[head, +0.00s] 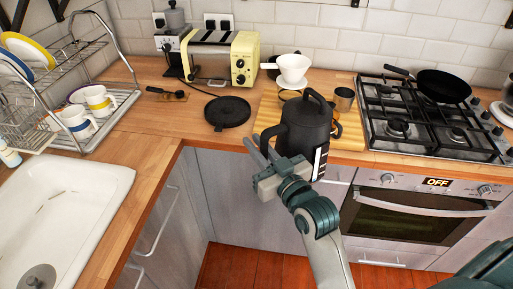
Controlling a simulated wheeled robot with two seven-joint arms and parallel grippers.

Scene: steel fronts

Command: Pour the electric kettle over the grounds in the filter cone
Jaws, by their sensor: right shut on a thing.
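The dark grey electric kettle (301,128) is upright over the front edge of the wooden board, its lid and top loop showing. My right gripper (262,148) is at the kettle's lower left front and is shut on it; the exact grip is partly hidden. The white filter cone (292,68) stands behind the kettle, above a vessel mostly hidden by the kettle. The grounds inside the cone cannot be made out. My left gripper is not in view.
The round black kettle base (228,111) is empty on the counter at the left. A steel cup (344,99) stands on the board (268,112) right of the kettle. A cream toaster (218,58) is behind, the gas hob (430,125) at right, the sink (95,175) at left.

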